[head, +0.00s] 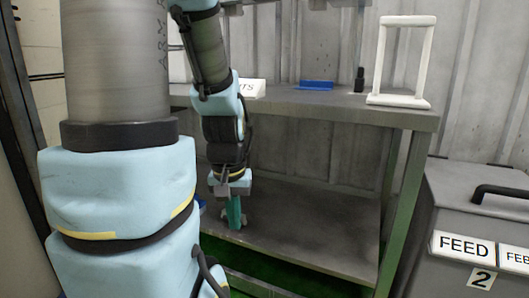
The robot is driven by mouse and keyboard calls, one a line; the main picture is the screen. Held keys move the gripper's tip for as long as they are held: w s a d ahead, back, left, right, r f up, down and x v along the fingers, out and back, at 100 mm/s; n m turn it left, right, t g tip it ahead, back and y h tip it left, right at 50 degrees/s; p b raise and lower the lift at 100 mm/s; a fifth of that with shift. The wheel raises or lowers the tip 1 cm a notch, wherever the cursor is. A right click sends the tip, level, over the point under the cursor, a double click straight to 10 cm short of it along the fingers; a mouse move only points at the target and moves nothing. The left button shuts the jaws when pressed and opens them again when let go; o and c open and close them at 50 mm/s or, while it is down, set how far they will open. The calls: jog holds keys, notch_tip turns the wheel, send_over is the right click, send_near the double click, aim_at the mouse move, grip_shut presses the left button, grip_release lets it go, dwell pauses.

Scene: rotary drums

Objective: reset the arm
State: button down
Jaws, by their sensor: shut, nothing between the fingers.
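My arm hangs down in the left half of the head view, with its large near links in front. My gripper (235,214) points downward in front of the workbench, with teal fingers shut and nothing between them. It is below the height of the bench top (330,106) and appears in front of the lower shelf (330,237). I cannot tell how far it is from the shelf.
A white frame (398,100) stands at the bench top's right end. A blue item (316,86), a small black object (360,79) and a partly hidden white sign (252,89) are also there. A grey bin (475,215) with a black handle and FEED labels stands at right.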

notch_tip(320, 180, up, 31)
jog(key=p, duration=2.9)
jog(key=shift+r, duration=0.1)
